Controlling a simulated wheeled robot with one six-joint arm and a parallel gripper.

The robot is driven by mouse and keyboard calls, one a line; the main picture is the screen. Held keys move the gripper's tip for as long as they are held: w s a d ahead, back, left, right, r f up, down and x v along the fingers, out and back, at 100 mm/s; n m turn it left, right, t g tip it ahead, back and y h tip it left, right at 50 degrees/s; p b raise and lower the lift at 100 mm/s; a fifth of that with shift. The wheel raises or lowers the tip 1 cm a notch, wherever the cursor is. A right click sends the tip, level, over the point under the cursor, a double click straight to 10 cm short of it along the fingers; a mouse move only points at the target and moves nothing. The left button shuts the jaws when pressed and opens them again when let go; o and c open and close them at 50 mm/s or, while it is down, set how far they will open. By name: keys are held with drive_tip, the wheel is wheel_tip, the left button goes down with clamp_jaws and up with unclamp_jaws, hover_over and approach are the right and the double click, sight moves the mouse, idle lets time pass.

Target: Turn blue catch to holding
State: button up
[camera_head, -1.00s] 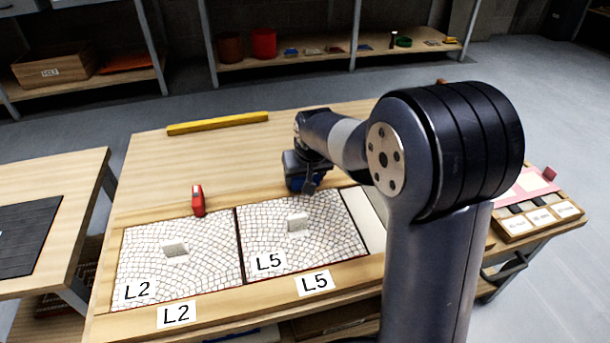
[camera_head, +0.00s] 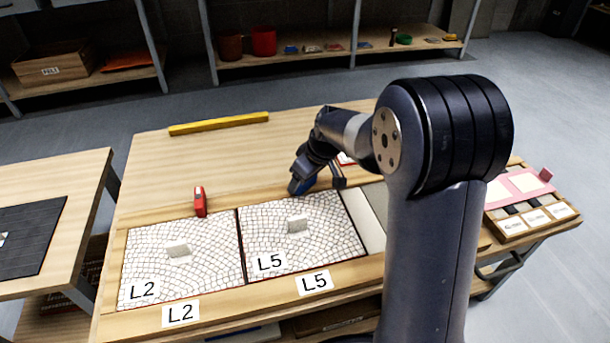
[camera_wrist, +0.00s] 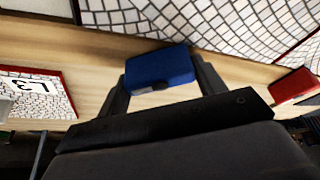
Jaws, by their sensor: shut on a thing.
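The blue catch (camera_wrist: 160,67) is between my two fingers in the wrist view, over the wooden strip beside a mosaic panel. My gripper (camera_wrist: 163,80) is shut on it. In the head view the blue catch (camera_head: 299,187) shows partly under my gripper (camera_head: 306,182), at the back edge of the L5 panel (camera_head: 325,240). Whether it touches the panel's edge I cannot tell. The red catch (camera_head: 200,202) stands at the back edge of the L2 panel (camera_head: 150,265); it also shows at the right of the wrist view (camera_wrist: 295,88).
A yellow bar (camera_head: 218,124) lies at the table's back. A small panel marked L3 (camera_wrist: 25,92) is at the left of the wrist view. A tray with pink pieces (camera_head: 525,210) stands at the right. Bare tabletop (camera_head: 210,160) lies behind the panels.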

drive_tip(key=n+g, duration=0.1)
drive_tip(key=n, duration=0.2)
drive_tip(key=n+y, duration=0.1)
drive_tip(key=n, duration=0.1)
drive_tip(key=shift+n+g, duration=0.4)
drive_tip(key=n+g+p, duration=0.2)
drive_tip(key=n, duration=0.3)
drive_tip(key=shift+n, duration=0.3)
drive_tip(key=o, duration=1)
drive_tip(key=p+v, duration=0.4)
drive_tip(key=v, duration=0.6)
drive_tip(key=shift+w+d+r, duration=0.2)
drive_tip(key=shift+d+r, duration=0.05)
drive_tip(key=shift+r, duration=0.1)
